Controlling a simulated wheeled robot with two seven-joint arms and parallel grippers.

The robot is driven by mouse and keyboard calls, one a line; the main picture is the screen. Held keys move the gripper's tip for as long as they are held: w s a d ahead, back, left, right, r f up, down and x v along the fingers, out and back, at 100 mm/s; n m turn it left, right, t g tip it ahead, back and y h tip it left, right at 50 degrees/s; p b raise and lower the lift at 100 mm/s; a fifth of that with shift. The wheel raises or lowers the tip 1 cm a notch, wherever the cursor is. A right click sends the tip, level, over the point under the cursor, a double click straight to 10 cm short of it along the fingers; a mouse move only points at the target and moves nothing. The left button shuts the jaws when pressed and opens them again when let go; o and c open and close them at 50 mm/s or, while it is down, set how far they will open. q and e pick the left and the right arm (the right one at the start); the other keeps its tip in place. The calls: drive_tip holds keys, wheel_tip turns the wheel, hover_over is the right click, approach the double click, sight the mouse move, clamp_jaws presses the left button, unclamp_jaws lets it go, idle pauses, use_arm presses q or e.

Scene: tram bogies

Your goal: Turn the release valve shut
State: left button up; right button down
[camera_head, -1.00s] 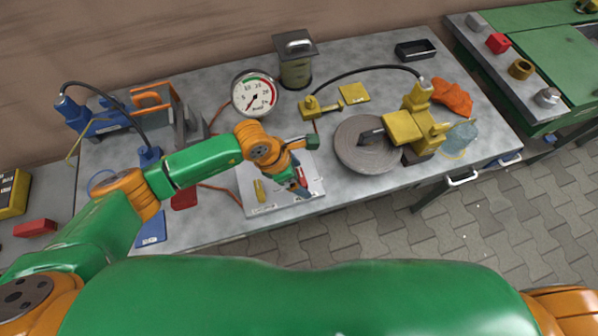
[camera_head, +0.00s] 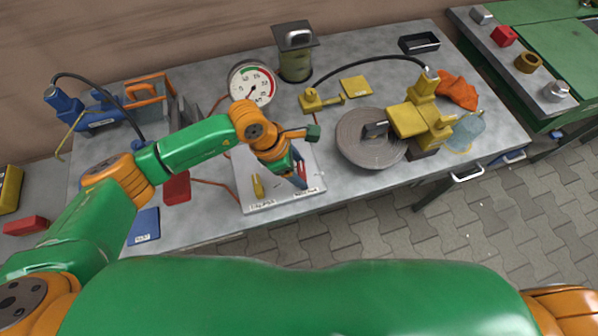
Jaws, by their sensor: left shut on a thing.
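A pale valve plate (camera_head: 283,199) lies near the front edge of the grey bench, with two small labels along its front edge, too small to read surely. A small yellow lever (camera_head: 258,187) stands on its left half, clear of my gripper. My left gripper (camera_head: 298,178) points down over the plate's right half. It is shut on a red handle there, which I take to be the release valve; the fingers mostly hide it, so its angle is unclear. My right gripper is out of view.
A grey disc (camera_head: 369,140) with a yellow caliper-like unit (camera_head: 410,118) stands to the right. A blue pump (camera_head: 64,103) with a black hose stands at the left. A red block (camera_head: 177,187) and a blue card (camera_head: 144,226) lie left of the plate.

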use_arm(q)
drive_tip(key=m+g+b, duration=0.1)
drive_tip(key=m+b, duration=0.1)
drive_tip(key=b, duration=0.2)
drive_tip(key=m+g+b, duration=0.1)
drive_tip(key=m+b, duration=0.2)
drive_tip(key=b, duration=0.1)
drive_tip(key=m+g+b, duration=0.1)
drive_tip(key=m+b, duration=0.2)
drive_tip(key=b, duration=0.1)
drive_tip(key=shift+w+d+f+y, duration=0.1)
drive_tip(key=shift+w+f+y, duration=0.15)
drive_tip(key=shift+f+y, duration=0.05)
drive_tip(key=shift+r+m+g+b, duration=0.15)
drive_tip(key=shift+m+g+b, duration=0.25)
drive_tip(key=shift+m+b, duration=0.4)
drive_tip(key=m+y, duration=0.1)
drive_tip(key=m, duration=0.1)
drive_tip(key=shift+d+r+m+g, duration=0.1)
drive_tip(key=shift+r+m+g, duration=0.05)
drive_tip(key=shift+m+g, duration=0.2)
drive_tip(key=shift+w+m+g+y, duration=0.15)
drive_tip(key=shift+m+y, duration=0.2)
drive_tip(key=shift+m, duration=0.5)
drive_tip(key=shift+s+m+g+y, duration=0.1)
drive_tip(key=shift+m+y, duration=0.25)
drive_tip(key=shift+m, duration=0.45)
drive_tip(key=o, duration=1.4)
drive_tip(key=shift+c, duration=0.2)
